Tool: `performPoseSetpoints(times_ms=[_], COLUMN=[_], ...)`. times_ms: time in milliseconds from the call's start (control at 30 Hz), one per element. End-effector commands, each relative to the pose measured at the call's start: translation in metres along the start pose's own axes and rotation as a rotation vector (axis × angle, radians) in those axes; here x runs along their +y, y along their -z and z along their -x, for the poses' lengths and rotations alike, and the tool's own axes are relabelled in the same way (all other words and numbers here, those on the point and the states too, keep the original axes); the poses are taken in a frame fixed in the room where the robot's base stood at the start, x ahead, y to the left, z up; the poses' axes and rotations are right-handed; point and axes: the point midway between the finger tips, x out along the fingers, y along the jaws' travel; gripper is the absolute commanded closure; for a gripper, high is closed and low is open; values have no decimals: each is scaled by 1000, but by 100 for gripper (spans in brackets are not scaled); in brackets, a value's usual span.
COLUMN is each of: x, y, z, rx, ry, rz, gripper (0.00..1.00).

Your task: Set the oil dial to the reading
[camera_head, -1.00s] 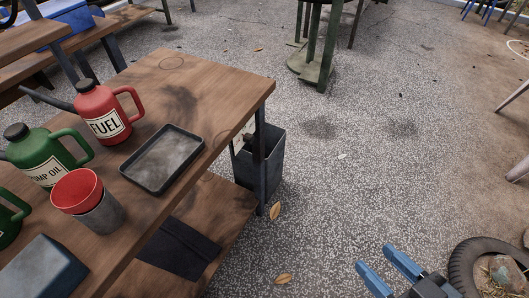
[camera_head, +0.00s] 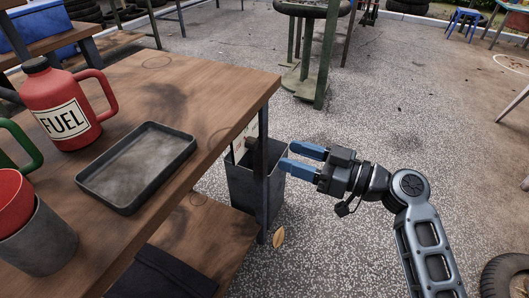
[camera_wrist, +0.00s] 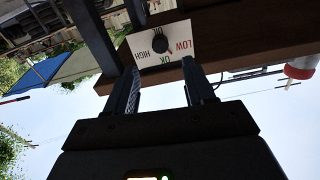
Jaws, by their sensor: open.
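The oil dial is a dark round knob (camera_wrist: 160,43) on a pale card (camera_wrist: 178,41) marked LOW, OK and HIGH, seen tilted in the wrist view. The knob's pointer setting is too small to tell. In the head view the card (camera_head: 239,150) shows edge-on below the table's end, partly hidden by the table leg. My gripper (camera_head: 287,155) is open and empty to the right of that leg, pointing left toward the card. In the wrist view my gripper (camera_wrist: 160,68) has a finger on either side below the knob, apart from it.
The wooden table (camera_head: 225,105) holds a red fuel can (camera_head: 62,110), a dark tray (camera_head: 135,165) and a grey cup (camera_head: 45,245). Its dark leg (camera_head: 262,165) and a grey bin (camera_head: 240,190) stand close to my gripper. The floor to the right is mostly clear.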

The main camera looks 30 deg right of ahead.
Motion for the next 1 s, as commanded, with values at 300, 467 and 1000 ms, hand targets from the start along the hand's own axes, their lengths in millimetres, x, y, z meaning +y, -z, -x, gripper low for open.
performPoseSetpoints(times_ms=[300,467,1000], x=[-1,0,0], y=[1,1,0], z=[-44,-64,-76], rx=[3,2,0], ry=[5,3,1], rz=[0,-1,0], gripper=[46,46,56])
